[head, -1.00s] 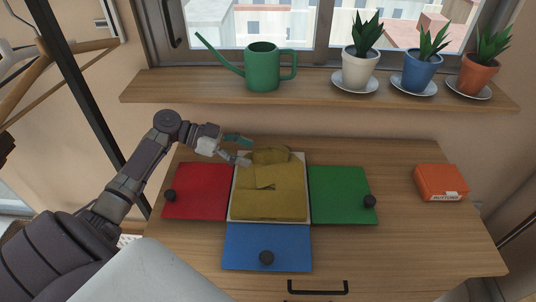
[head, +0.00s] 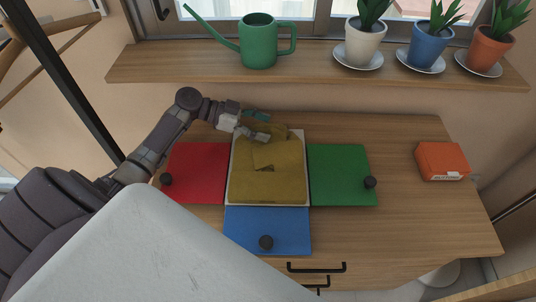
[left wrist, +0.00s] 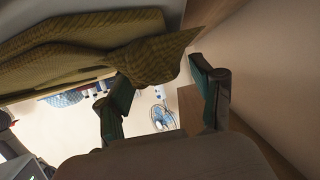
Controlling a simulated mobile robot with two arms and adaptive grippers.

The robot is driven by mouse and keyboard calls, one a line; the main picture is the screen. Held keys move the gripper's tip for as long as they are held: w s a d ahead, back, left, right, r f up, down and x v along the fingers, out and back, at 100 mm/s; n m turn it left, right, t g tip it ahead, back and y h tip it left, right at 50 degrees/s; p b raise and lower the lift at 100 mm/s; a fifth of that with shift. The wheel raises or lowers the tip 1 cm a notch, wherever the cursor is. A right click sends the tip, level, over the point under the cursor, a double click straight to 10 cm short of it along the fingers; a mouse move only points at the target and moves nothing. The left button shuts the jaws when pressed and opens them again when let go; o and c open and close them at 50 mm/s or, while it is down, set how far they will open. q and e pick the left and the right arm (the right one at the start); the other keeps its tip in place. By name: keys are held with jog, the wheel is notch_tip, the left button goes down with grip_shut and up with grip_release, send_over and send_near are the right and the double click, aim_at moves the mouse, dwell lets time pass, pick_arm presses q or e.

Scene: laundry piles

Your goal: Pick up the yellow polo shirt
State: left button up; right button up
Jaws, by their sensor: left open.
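The yellow polo shirt (head: 265,180) lies folded on the white centre panel (head: 231,201) of the folding board in the head view. Its far part is bunched at the board's back edge. My left gripper (head: 264,126) is open at the shirt's far left edge, with its fingers pointing right. In the left wrist view, the shirt (left wrist: 85,50) fills the top left, and a corner of it reaches toward the gap between the open fingers (left wrist: 165,95). I cannot tell whether the fingers touch it. My right gripper is not in view.
Red (head: 198,170), green (head: 340,173) and blue (head: 265,232) panels with black knobs flank the white panel. An orange box (head: 442,161) sits at the right of the table (head: 400,220). A shelf (head: 310,68) behind holds a green watering can (head: 260,42) and potted plants.

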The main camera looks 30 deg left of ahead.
pick_arm(q)
jog(key=shift+w+d+f, duration=0.2)
jog(key=shift+d, duration=0.15)
jog(key=shift+c, duration=0.4)
grip_shut()
jog(key=shift+r, duration=0.15)
